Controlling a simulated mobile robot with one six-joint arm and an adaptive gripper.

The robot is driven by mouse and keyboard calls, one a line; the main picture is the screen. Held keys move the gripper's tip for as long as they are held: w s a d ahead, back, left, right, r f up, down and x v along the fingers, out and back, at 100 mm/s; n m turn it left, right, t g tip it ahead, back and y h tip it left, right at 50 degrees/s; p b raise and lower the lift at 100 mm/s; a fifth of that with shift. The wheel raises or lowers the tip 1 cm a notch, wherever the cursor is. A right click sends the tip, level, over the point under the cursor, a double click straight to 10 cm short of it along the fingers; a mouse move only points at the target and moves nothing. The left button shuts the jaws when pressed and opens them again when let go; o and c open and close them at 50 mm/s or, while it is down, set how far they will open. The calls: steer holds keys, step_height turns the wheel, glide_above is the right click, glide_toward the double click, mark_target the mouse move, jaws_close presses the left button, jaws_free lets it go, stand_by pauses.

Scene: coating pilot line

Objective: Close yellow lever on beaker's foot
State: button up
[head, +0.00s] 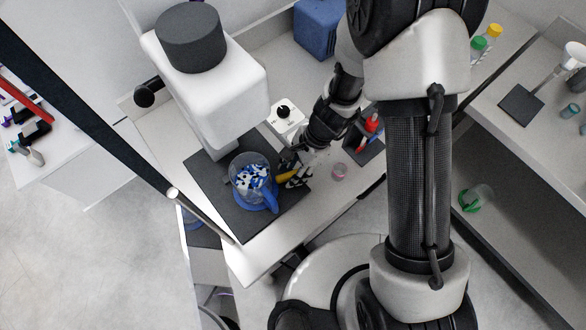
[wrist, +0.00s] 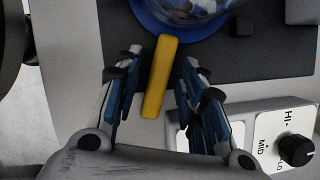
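A clear beaker (head: 252,172) with blue and white bits in it stands on a blue foot (head: 268,204). The yellow lever (head: 287,176) sticks out from the foot on its right side. In the wrist view the blue foot (wrist: 178,32) is at the top and the yellow lever (wrist: 158,85) points down from it. My gripper (wrist: 160,62) is open, with one finger on each side of the lever. Narrow gaps show between the fingers and the lever. In the head view my gripper (head: 296,174) partly covers the lever.
The beaker stands on a dark mat (head: 215,185) under a white machine with a dark round top (head: 190,38). A white control box with a black knob (wrist: 296,150) is close to the right finger.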

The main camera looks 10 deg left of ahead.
jaws_close()
steer(key=shift+f+m+b, duration=0.1)
steer(key=shift+m+b, duration=0.6)
steer(key=shift+b, duration=0.15)
steer(key=shift+o, duration=0.8)
jaws_free()
steer(key=v, duration=1.2)
steer(key=shift+s+d, duration=0.25)
steer(key=shift+y, duration=0.3)
